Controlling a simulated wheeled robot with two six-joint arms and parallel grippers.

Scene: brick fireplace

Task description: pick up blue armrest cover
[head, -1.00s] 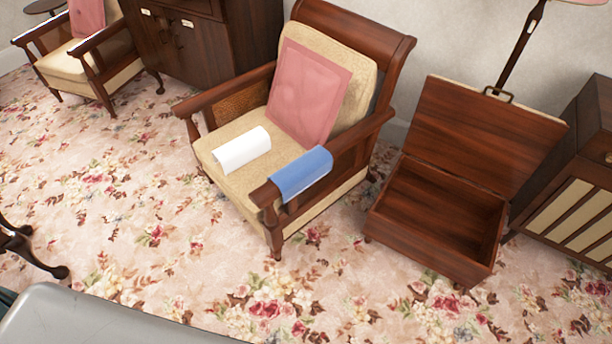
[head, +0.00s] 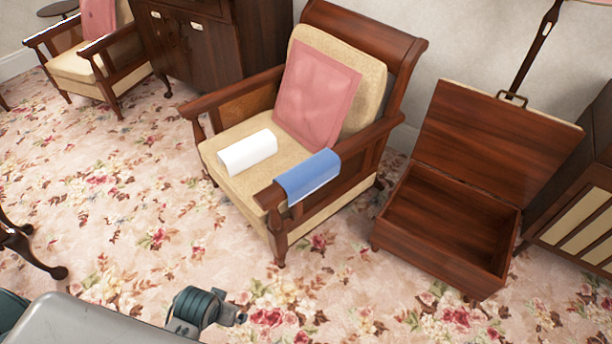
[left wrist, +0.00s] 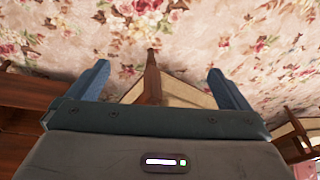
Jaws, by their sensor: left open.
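The blue armrest cover (head: 307,174) lies draped over the front part of the wooden armrest nearest me, on the cream-cushioned armchair (head: 230,176) in the head view. My left gripper (left wrist: 160,84) shows in the left wrist view with its two blue-grey fingers wide apart and nothing between them. Part of the wooden and cream furniture shows beyond the fingers; the blue cover cannot be made out there. The left gripper's fingers are not visible in the head view. My right gripper is in neither view.
A white folded cloth (head: 247,152) lies on the seat, and a pink cloth (head: 317,96) covers the backrest. An open wooden chest (head: 447,226) stands right of the chair. A second armchair (head: 80,62) and a cabinet (head: 188,50) stand behind left. Floral carpet (head: 120,215) is clear in front.

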